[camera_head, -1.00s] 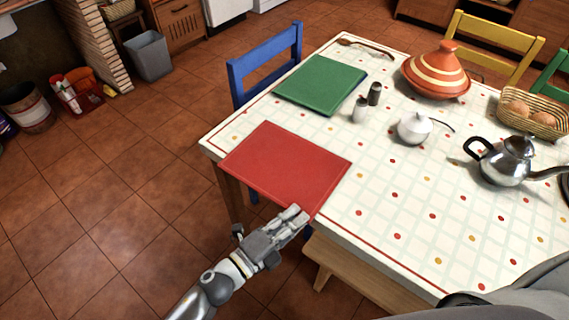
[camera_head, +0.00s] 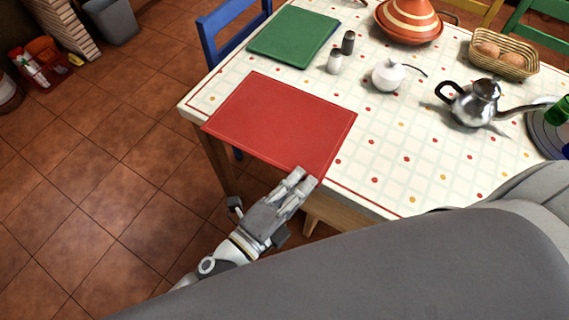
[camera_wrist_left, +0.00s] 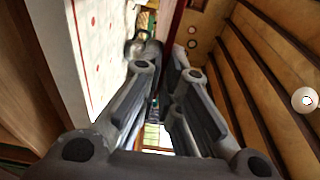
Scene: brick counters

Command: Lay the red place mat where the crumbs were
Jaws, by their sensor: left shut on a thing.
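The red place mat (camera_head: 280,118) is flat over the near left corner area of the table, its near edge covering part of the table's front edge. I cannot tell whether it rests fully on the cloth. My left gripper (camera_head: 300,182) is shut on the mat's near right corner. In the left wrist view, a dark red strip of the mat (camera_wrist_left: 178,25) shows beyond the fingers (camera_wrist_left: 160,85). No crumbs show; the mat hides the cloth under it. My right gripper is out of view.
On the table (camera_head: 390,160) are a green mat (camera_head: 293,36), two shakers (camera_head: 334,61), a white sugar bowl (camera_head: 388,75), a metal kettle (camera_head: 474,103), a tagine (camera_head: 409,20) and a bread basket (camera_head: 503,58). A blue chair (camera_head: 232,28) stands at the left side. The cloth right of the red mat is clear.

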